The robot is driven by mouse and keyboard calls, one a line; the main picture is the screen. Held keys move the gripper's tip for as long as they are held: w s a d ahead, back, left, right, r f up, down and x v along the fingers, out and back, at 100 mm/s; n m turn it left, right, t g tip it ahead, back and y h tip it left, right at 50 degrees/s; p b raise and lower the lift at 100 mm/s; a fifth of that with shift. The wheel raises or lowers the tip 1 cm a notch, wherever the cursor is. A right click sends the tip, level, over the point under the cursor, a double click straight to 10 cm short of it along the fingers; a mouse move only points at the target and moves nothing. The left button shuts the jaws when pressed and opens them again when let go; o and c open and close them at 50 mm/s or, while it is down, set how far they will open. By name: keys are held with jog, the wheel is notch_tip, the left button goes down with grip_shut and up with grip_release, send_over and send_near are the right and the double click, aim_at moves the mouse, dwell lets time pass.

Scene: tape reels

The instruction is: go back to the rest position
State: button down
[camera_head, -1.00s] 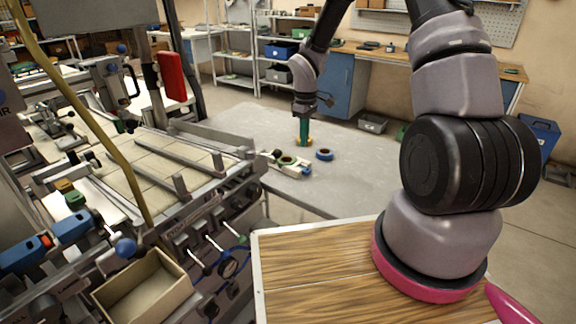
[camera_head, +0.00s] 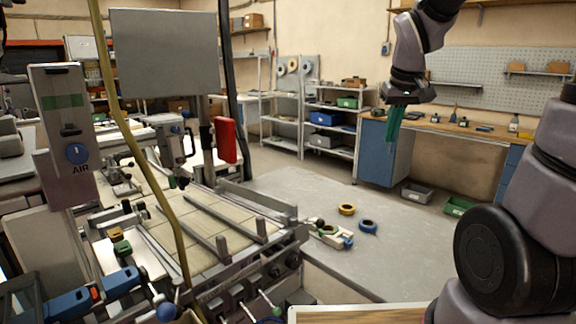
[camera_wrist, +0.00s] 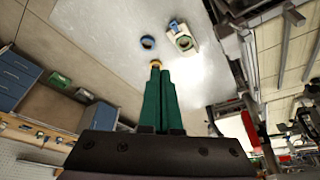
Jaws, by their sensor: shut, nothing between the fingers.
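My gripper (camera_head: 392,128) is raised high above the right part of the grey table (camera_head: 290,192), with green fingers shut and nothing between them. In the wrist view my gripper (camera_wrist: 159,78) points down toward the table, its two fingers together. A yellow tape reel (camera_head: 346,209) lies on the table; in the wrist view it shows partly just beyond the fingertips. A blue tape reel (camera_head: 368,227) lies to its right and nearer. A pale holder with a green reel (camera_head: 330,231) sits at the table's near left part.
A conveyor machine (camera_head: 215,230) with rails stands on the left. A red box (camera_head: 226,140) hangs over it. Behind are a shelf rack (camera_head: 325,118), a wooden workbench (camera_head: 460,128) and grey and green bins on the floor. The air around my gripper is clear.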

jog(key=s+r+m+t+y, duration=0.2)
jog(key=s+r+m, duration=0.3)
jog(key=s, duration=0.8)
notch_tip(320, 180, up, 3)
jog(key=shift+s+t, duration=0.2)
jog(key=shift+t, duration=0.4)
